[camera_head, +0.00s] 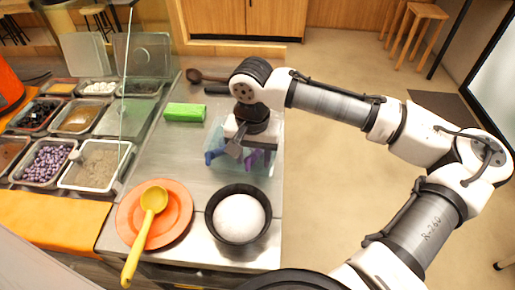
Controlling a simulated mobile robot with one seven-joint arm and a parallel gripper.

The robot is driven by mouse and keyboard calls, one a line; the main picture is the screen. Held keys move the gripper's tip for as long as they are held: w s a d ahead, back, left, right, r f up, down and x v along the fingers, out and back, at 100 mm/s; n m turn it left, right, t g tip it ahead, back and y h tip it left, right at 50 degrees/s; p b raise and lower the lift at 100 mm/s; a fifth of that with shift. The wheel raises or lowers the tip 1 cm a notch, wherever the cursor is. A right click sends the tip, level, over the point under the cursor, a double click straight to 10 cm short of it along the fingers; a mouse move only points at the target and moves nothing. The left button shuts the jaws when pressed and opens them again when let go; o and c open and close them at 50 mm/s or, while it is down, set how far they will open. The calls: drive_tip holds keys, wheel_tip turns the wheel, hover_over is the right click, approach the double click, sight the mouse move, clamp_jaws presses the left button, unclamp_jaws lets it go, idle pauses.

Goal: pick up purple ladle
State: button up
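A purple ladle (252,161) shows only in part, just under my gripper. It lies in or against a pale see-through container near the right edge of the counter. My gripper (252,154) points down over this spot. Its dark body hides much of the ladle, and I cannot tell whether the fingers touch it or how far apart they are. A blue piece (214,155) sticks out to the left of the gripper; I cannot tell what it belongs to.
A yellow ladle (153,201) rests on an orange plate (128,223) at the front. A black bowl (211,221) with a white mound stands beside it. A green block (185,112) and a brown ladle (195,75) lie farther back. Topping trays (72,183) fill the left.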

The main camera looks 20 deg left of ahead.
drive_tip(key=shift+f, duration=0.65)
clamp_jaws()
drive_tip(key=shift+r, duration=0.1)
